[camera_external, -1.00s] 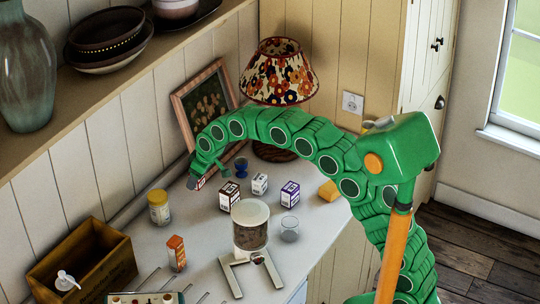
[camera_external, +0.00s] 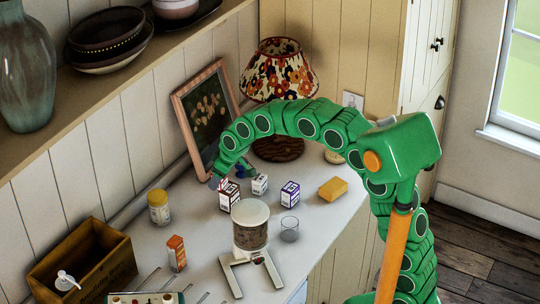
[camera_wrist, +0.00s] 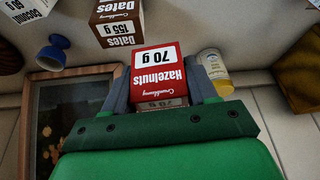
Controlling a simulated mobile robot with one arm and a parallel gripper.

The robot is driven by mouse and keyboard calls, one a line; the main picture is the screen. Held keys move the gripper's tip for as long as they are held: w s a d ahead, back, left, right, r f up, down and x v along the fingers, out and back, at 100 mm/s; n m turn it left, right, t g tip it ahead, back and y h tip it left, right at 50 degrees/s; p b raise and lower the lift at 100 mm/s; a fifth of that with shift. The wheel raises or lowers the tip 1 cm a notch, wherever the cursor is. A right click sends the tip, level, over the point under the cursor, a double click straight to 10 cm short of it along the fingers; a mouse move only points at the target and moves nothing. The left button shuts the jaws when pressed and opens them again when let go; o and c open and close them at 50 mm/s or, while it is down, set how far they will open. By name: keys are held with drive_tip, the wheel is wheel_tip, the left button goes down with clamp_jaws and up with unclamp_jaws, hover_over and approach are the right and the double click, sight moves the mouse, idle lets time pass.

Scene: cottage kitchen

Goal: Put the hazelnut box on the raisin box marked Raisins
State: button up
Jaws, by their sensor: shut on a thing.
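My gripper (camera_external: 218,183) is shut on the red hazelnut box (camera_wrist: 158,70), marked Hazelnuts 70 g in the wrist view, with a finger on either side. In the external view the held box is small and partly hidden, close behind and above a brown and white box (camera_external: 229,196). The wrist view shows a brown box marked Dates (camera_wrist: 117,24) beyond my gripper (camera_wrist: 155,95). A purple and white box (camera_external: 290,195) stands upright to the right on the counter; its lettering is too small to read, so I cannot tell if it is the raisin box.
A white box (camera_external: 260,184) stands between the brown and purple ones, with a blue cup (camera_wrist: 56,48) nearby. A canister (camera_external: 250,232), a glass (camera_external: 289,230) and a yellow sponge (camera_external: 333,189) stand around. A picture frame (camera_external: 205,115) leans on the wall behind.

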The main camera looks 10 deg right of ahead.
drive_tip(key=w+d+r+m, duration=0.1)
drive_tip(key=d+r+m, duration=0.15)
drive_tip(key=d, duration=0.85)
drive_tip(key=m+t+h, duration=0.1)
drive_tip(key=m+h, duration=0.1)
drive_tip(key=m, duration=0.1)
hover_over(288, 184)
drive_tip(key=s, duration=0.2)
drive_tip(key=shift+w+d+f, duration=0.1)
drive_tip(key=shift+w+f, duration=0.05)
drive_tip(key=shift+f, duration=1.85)
drive_tip(key=shift+w+d+f, duration=0.1)
drive_tip(key=shift+f, duration=1.9)
drive_tip(key=shift+f, duration=0.15)
drive_tip(key=o, duration=1.1)
